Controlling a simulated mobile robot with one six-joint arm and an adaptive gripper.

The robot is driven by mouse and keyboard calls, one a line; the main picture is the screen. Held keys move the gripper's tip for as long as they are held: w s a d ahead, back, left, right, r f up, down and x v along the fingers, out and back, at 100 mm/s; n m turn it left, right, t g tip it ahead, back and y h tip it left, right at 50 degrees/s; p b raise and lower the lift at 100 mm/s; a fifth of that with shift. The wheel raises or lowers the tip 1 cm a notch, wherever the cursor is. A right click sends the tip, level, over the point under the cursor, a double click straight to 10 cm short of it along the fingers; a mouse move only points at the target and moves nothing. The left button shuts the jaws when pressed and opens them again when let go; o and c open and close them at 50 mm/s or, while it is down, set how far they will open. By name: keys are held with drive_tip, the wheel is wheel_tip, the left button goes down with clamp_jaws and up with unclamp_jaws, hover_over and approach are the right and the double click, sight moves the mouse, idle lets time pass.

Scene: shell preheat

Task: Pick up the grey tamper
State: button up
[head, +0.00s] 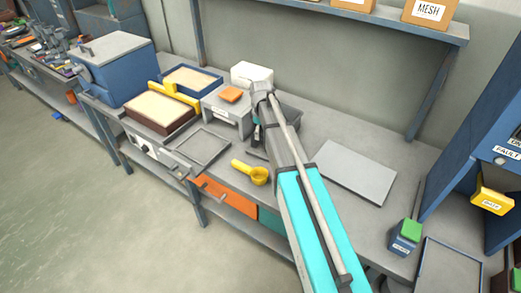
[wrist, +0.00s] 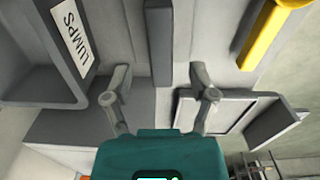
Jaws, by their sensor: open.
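A dark grey bar (wrist: 158,40), which looks like the grey tamper, shows at the top middle of the wrist view. Its far end is cut off by the frame. In the head view a small grey piece of it (head: 257,154) seems to show on the bench beside the yellow scoop, mostly hidden by my arm. My gripper (wrist: 160,76) is open and empty. Its two fingers stand to either side of the bar's line, and the bar shows beyond the gap between them. I cannot tell the height between them.
A grey bin labelled LUMPS (wrist: 72,38) stands left in the wrist view. A yellow scoop (head: 254,174) lies close on the other side. An empty grey frame (head: 203,147), a sand-filled brown box (head: 160,128) and a grey stand (head: 225,120) are nearby. A flat grey plate (head: 356,171) lies right.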

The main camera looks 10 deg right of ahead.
sight(262, 137)
drive_tip(key=shift+s+f+b, duration=0.1)
drive_tip(key=shift+f+b, duration=1.6)
drive_tip(key=shift+f, duration=0.3)
drive_tip(key=shift+f, duration=0.25)
clamp_jaws()
